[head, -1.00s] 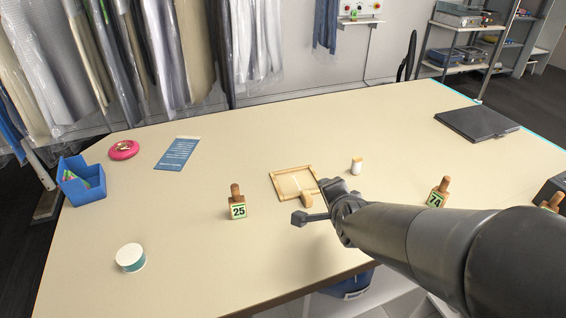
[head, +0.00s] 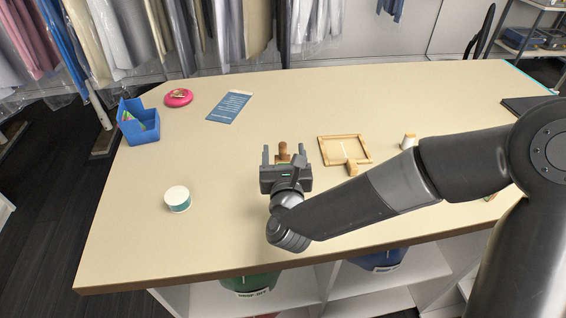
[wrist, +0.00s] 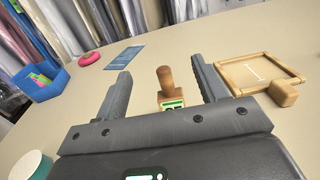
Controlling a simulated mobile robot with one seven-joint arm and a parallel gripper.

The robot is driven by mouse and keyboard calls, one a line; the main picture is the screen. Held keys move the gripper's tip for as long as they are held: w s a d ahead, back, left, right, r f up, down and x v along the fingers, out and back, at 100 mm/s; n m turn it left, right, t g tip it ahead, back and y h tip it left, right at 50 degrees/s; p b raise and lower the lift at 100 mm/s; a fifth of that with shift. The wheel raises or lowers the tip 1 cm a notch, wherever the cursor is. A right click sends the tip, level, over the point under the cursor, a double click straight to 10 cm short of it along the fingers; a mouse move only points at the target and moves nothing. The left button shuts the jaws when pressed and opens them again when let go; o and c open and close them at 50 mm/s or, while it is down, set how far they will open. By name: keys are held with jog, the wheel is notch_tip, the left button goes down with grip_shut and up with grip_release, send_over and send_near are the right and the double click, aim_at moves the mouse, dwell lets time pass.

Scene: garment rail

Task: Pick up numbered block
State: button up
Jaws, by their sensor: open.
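A wooden numbered block (head: 283,151) with a rounded peg handle stands upright on the table. In the wrist view the block (wrist: 166,82) shows its peg and the top of a green label; my gripper's body hides most of the number. My gripper (head: 283,147) is open, with one finger on each side of the block in the picture. In the wrist view the gripper's fingers (wrist: 160,68) show clear gaps to the peg on both sides. I cannot tell whether the fingertips reach past the block.
A wooden tray (head: 322,150) with a small wooden piece lies right of the block, close to the right finger. A white-topped tin (head: 177,197), blue bin (head: 140,131), pink dish (head: 178,98) and blue card (head: 229,106) lie left. A small white cylinder (head: 408,141) stands right.

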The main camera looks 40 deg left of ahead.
aim_at(282, 156)
notch_tip(282, 156, down, 8)
jog(key=shift+a+f, duration=0.1)
jog(key=shift+f, duration=0.05)
jog(key=shift+w+a, duration=0.35)
jog(key=shift+w, duration=0.2)
jog(key=shift+r+x, duration=0.2)
jog(key=shift+x, duration=2.85)
jog(key=shift+c, duration=0.3)
jog(key=c, duration=1)
